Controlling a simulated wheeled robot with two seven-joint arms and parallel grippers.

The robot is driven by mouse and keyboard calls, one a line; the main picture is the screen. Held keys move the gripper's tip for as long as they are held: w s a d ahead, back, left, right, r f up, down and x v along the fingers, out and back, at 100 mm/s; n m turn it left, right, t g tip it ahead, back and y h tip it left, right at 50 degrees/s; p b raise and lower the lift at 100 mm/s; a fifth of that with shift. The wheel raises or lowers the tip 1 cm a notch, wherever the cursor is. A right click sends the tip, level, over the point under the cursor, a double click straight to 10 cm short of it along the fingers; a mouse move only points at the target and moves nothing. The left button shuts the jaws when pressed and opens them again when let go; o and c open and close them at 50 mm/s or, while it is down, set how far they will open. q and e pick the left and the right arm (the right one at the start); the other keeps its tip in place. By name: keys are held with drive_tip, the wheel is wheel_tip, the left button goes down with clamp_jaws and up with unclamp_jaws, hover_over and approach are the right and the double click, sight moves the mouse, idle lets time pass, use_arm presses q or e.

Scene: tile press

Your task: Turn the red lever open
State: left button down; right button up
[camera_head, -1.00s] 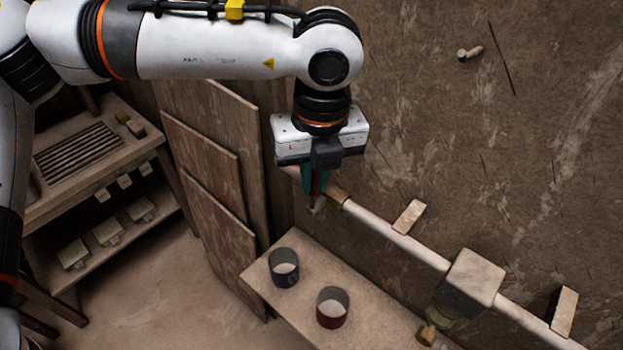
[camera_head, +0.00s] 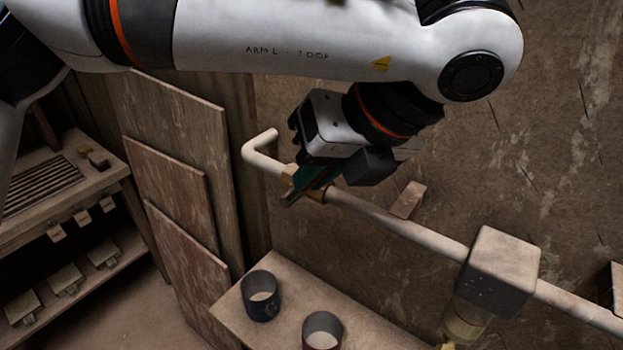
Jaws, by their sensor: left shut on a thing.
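The red lever is almost wholly hidden between the fingers of my left gripper (camera_head: 308,186), so its angle cannot be read clearly. My left gripper is shut on the lever at this fitting, in front of the pipe. Its teal fingers are tilted, pointing down and to the left. My right gripper is not in view.
The pipe bends at its left end and runs right through a box-shaped unit (camera_head: 502,262). Below, a bench (camera_head: 278,327) holds two open cups (camera_head: 261,296). Boards (camera_head: 168,190) lean at the left beside shelves (camera_head: 105,190). Bare floor lies between.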

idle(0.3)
use_arm(q)
drive_tip(key=c, duration=1.4)
unclamp_jaws()
drive_tip(key=shift+s, duration=0.1)
drive_tip(key=shift+c, duration=0.2)
drive_tip(key=shift+d, duration=0.1)
drive_tip(key=v, duration=1.2)
drive_tip(key=shift+b, duration=0.4)
